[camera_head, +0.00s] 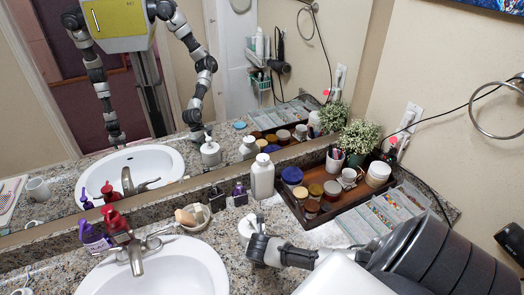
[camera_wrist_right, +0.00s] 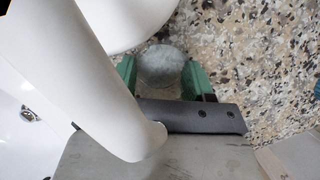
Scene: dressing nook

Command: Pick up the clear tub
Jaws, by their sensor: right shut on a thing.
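The clear tub (camera_wrist_right: 163,64) shows in the right wrist view as a round, see-through greyish shape between the two green fingertips. My right gripper (camera_wrist_right: 160,80) is shut on it, with a fingertip on each side. Speckled granite shows behind it. In the head view my right gripper (camera_head: 262,250) is low over the counter, right of the sink and close to a white round-topped item (camera_head: 250,225). I cannot make out the tub there; the gripper seems to cover it. My left gripper is not seen directly; the mirror shows my arms only small.
A sink (camera_head: 160,270) with a faucet (camera_head: 135,255) lies to the left. A white bottle (camera_head: 262,180) stands behind. A wooden tray (camera_head: 318,215) of jars and a clear divided organizer (camera_head: 385,212) are at the right. Purple and red pump bottles (camera_head: 95,238) stand left of the faucet.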

